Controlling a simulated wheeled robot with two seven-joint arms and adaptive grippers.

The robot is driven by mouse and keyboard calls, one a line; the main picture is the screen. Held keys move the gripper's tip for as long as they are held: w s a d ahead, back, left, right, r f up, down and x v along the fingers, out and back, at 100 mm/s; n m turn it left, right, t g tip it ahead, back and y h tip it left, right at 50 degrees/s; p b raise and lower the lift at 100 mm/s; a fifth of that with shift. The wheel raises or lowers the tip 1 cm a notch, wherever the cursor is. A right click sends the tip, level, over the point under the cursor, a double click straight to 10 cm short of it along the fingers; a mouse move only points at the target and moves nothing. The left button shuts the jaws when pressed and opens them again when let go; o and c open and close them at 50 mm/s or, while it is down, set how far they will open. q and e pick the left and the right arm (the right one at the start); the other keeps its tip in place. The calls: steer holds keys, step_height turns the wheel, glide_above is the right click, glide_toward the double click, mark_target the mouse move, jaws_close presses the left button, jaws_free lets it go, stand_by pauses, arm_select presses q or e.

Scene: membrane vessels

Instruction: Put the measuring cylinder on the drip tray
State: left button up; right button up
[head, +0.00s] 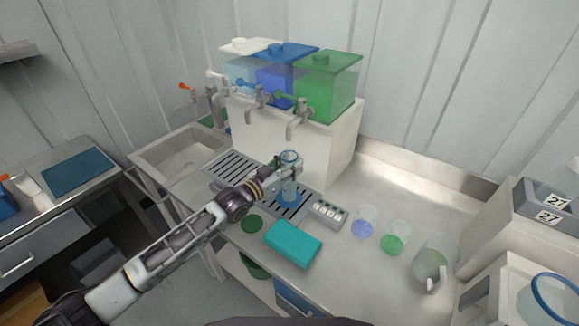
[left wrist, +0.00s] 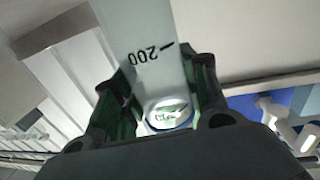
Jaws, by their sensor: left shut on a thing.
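The measuring cylinder (head: 289,188) is clear, with a bluish lower part, and looks upright. My left gripper (head: 281,168) is shut on it around its upper part. In the left wrist view the clear cylinder wall (left wrist: 143,35) with a "200" mark runs between the two fingers (left wrist: 160,100). The cylinder's lower end is over the slotted drip tray (head: 276,211) in front of the dispenser tanks. I cannot tell whether its base touches the grate. My right gripper is not in view.
A second slotted grate (head: 236,168) lies to the left, near the sink (head: 178,157). Metal taps (head: 299,122) hang above the trays. A teal block (head: 293,244), a button panel (head: 328,212), two beakers (head: 395,238) and a jug (head: 430,262) stand on the counter.

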arm_select(q)
steer(key=shift+f, duration=0.55)
steer(key=o, duration=1.3)
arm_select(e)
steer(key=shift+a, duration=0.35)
arm_select(q)
steer(key=shift+s+r, duration=0.1)
steer(key=shift+r, duration=0.05)
